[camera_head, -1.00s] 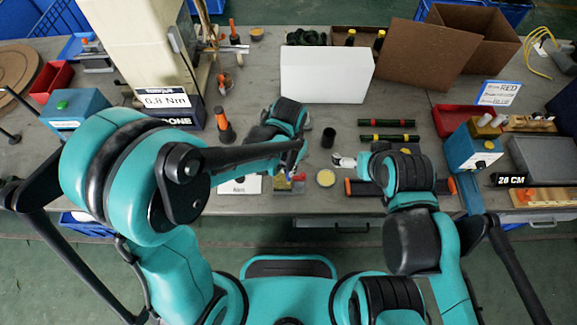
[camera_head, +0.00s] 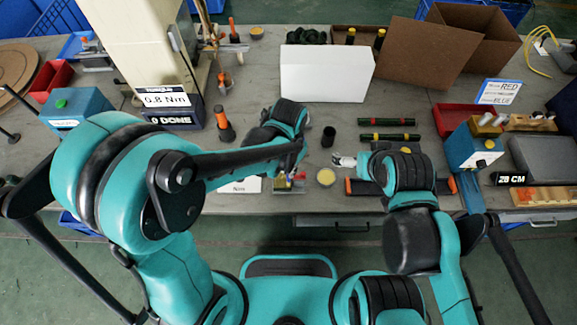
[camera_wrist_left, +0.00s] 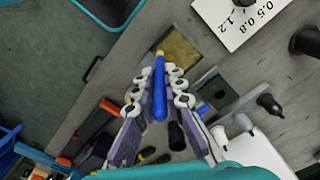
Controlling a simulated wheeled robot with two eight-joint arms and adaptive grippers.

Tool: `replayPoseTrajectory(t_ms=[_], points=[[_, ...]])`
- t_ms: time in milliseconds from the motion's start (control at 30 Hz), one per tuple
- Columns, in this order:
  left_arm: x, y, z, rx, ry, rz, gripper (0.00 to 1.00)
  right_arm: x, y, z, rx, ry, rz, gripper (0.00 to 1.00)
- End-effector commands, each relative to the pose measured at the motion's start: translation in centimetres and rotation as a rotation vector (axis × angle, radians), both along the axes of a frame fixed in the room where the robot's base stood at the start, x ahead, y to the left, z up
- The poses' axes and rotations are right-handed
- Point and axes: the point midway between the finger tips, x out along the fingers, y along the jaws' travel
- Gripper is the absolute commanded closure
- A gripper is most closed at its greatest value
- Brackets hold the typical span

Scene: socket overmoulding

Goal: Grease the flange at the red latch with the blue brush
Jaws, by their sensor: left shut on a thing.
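The blue brush (camera_wrist_left: 160,88) is held between the fingers of my left gripper (camera_wrist_left: 160,95), its yellowish tip pointing up in the left wrist view. The tip appears over or beside a small square tray with a yellow surface (camera_wrist_left: 182,47); I cannot tell whether they touch. In the head view my left gripper (camera_head: 298,165) is above the small tray area (camera_head: 288,186), where a red patch (camera_head: 300,176) shows. I cannot make out the flange or red latch clearly. My right gripper (camera_head: 343,160) is over the table near a round yellow pot (camera_head: 326,177); its jaw opening is unclear.
A black cup (camera_head: 328,137) stands behind the yellow pot. Two dark banded bars (camera_head: 387,122) lie right of it. A white box (camera_head: 326,75) stands behind, and an orange-topped black tool (camera_head: 224,122) stands left. A white number card (camera_wrist_left: 240,18) lies near the yellow tray.

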Motion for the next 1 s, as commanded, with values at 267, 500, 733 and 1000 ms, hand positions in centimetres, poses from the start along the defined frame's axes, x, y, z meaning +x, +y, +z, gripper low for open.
replayPoseTrajectory(t_ms=[267, 500, 733, 1000], points=[[1.4, 0.0, -0.1, 0.0, 0.0, 0.002, 1.0, 0.0, 0.0, -0.3, 0.0, 0.0, 0.0, 0.0], [1.5, 0.0, -0.1, 0.0, -0.001, 0.001, 1.0, 0.0, 0.0, -0.3, 0.0, 0.0, 0.0, 0.0], [0.4, 0.0, -0.1, 0.0, 0.0, -0.001, 1.0, 0.0, 0.0, -0.3, 0.0, 0.0, 0.0, 0.0], [-0.1, 0.0, 0.0, 0.0, 0.0, 0.0, 1.0, 0.0, 0.0, -0.3, 0.0, 0.0, 0.0, 0.0]])
